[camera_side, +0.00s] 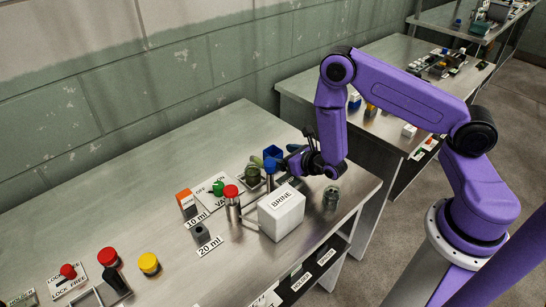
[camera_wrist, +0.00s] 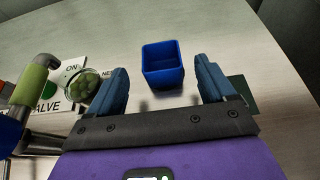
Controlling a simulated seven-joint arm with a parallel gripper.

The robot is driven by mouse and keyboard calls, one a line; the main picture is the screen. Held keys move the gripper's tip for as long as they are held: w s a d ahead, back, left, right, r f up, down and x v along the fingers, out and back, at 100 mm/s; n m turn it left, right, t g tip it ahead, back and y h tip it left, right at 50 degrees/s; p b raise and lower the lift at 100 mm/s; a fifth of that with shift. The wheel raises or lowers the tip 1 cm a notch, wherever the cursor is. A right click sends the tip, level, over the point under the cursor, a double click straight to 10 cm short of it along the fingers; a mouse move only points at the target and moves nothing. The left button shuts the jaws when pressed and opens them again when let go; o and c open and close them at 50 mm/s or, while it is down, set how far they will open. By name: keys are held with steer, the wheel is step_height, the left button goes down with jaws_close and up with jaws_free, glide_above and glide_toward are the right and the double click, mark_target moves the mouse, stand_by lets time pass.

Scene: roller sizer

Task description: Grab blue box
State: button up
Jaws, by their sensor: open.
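The blue box (camera_wrist: 162,65) is a small open-topped square container on the metal table in the wrist view. It stands upright just ahead of my gripper (camera_wrist: 161,72), roughly centred between the two blue fingers. The fingers are apart with a gap on each side of the box. In the side view the blue box (camera_side: 273,152) shows behind my gripper (camera_side: 279,163), partly hidden by it. My gripper is open and empty. I cannot tell from these views how far the fingertips are above the table.
A glass jar of green things (camera_wrist: 90,88) stands close left of my gripper, near the valve sign (camera_wrist: 45,97). The table beyond the blue box is clear.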

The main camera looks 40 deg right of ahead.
mark_target(279, 155)
steer(key=shift+f+x, duration=0.25)
steer(key=shift+x, duration=1.95)
steer(key=shift+s+d, duration=0.1)
steer(key=c, duration=1)
